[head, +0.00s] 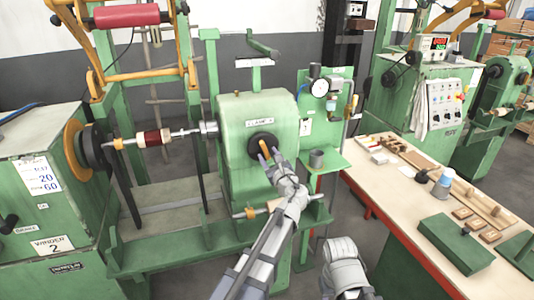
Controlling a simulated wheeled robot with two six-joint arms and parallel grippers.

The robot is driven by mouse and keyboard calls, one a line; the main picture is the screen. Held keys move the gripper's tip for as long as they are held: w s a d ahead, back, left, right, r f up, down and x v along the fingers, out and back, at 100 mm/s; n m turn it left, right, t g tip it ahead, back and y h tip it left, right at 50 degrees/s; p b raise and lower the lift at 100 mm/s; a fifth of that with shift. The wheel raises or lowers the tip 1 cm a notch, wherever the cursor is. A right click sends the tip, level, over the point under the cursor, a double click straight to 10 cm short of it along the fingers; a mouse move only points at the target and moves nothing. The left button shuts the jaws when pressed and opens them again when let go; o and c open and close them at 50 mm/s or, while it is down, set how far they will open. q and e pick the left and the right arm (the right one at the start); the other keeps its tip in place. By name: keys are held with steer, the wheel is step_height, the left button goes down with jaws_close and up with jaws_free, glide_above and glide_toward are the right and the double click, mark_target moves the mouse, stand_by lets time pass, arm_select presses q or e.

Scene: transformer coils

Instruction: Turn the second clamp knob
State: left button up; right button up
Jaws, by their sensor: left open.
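A round black clamp knob (254,140) with an orange bar handle sits on the front of a green housing (235,112) labelled CLAMP. My left gripper (270,157) is open at the knob, its fingertips at the lower end of the orange handle. I cannot tell whether they touch it. The fingers hide part of the knob's lower right edge. Part of my right arm shows at the bottom, but its gripper does not show.
A winding shaft with a dark red coil (153,138) runs left from the housing. A wooden bench (408,205) with small parts and a green box (455,243) stands at the right.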

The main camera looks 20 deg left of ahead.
arm_select(q)
steer(key=shift+x, duration=1.25)
steer(key=shift+c, duration=0.2)
jaws_close()
